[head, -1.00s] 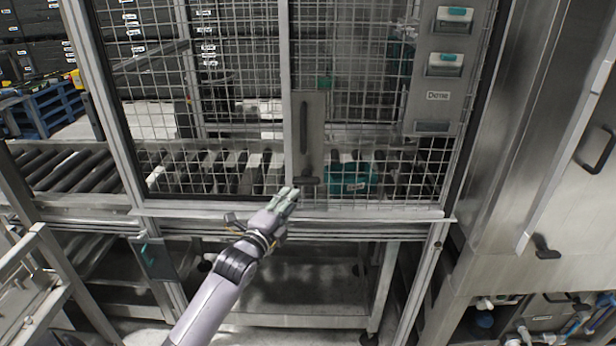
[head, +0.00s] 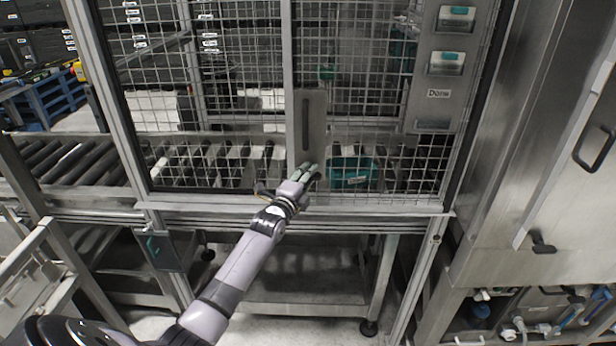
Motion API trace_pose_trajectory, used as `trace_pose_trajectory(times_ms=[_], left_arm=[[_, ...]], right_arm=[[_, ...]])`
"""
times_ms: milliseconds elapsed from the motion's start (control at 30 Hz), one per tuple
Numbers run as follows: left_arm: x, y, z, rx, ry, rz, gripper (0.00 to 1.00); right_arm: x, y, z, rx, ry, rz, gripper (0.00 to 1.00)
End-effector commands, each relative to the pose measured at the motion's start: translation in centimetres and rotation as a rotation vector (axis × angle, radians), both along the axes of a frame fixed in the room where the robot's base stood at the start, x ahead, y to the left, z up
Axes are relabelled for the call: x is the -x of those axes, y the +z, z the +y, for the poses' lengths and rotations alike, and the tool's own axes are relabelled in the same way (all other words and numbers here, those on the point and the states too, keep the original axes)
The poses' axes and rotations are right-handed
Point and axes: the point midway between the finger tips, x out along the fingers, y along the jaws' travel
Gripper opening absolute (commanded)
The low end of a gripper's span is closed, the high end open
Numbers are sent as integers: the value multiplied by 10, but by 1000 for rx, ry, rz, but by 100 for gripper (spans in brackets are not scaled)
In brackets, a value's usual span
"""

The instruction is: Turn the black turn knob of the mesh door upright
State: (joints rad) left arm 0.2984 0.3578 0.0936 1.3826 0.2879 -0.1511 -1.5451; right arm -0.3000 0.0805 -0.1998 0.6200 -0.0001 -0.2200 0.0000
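The mesh door (head: 355,75) is closed in the middle of the head view. A grey plate (head: 316,105) on its left edge carries an upright dark bar handle (head: 305,125). The black turn knob sat crosswise at the plate's lower end in the earlier frame. It is now mostly or wholly hidden behind my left gripper. My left gripper (head: 309,173) is at the plate's lower end, fingers pointing up and away. I cannot tell whether it touches or grips the knob. My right gripper is not in view.
A teal crate (head: 350,172) sits behind the mesh on the roller conveyor (head: 75,165). A label panel (head: 439,65) is on the mesh at right. A steel machine (head: 555,130) stands at right. A frame rail (head: 300,208) runs below the door.

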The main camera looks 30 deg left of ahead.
Motion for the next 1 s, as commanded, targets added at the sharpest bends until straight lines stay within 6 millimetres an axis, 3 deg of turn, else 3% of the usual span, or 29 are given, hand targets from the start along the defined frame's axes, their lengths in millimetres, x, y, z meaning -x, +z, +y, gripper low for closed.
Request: trace_pose_trajectory(times_ms=[500,1000], left_arm=[[0,0,0,0,0,1,0],[0,-3,0,45,0,-25,0]], right_arm=[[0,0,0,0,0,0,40],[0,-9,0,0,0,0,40]])
